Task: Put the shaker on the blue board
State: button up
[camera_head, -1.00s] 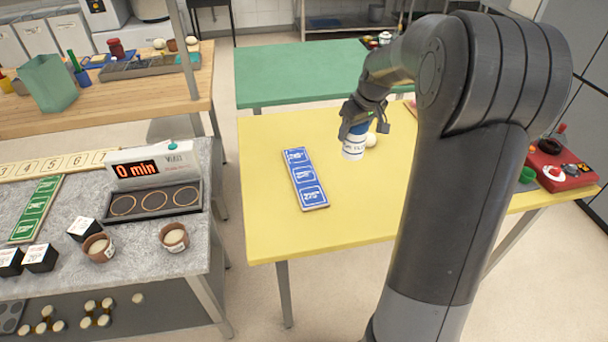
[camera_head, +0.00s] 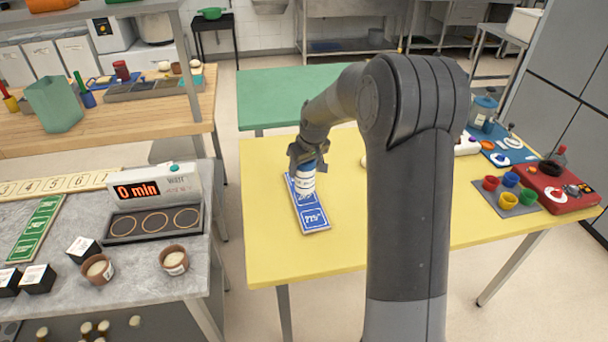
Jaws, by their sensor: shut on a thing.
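The shaker (camera_head: 306,181) is white with a blue band and is upright in my gripper (camera_head: 309,162). My gripper is shut on its upper part. The blue board (camera_head: 313,217) is a long strip with white print, lying on the yellow table. The board's near end shows clear.
The yellow table (camera_head: 270,245) is bare around the board. Coloured cups on a grey mat (camera_head: 508,201), a red tray (camera_head: 567,198) and a blue tray (camera_head: 500,150) are at its right. My arm hides the table's middle. A grey counter (camera_head: 190,250) stands at left.

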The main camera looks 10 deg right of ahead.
aim_at(304, 175)
jog(key=shift+f, duration=1.65)
jog(key=shift+f, duration=0.15)
jog(key=o, duration=1.1)
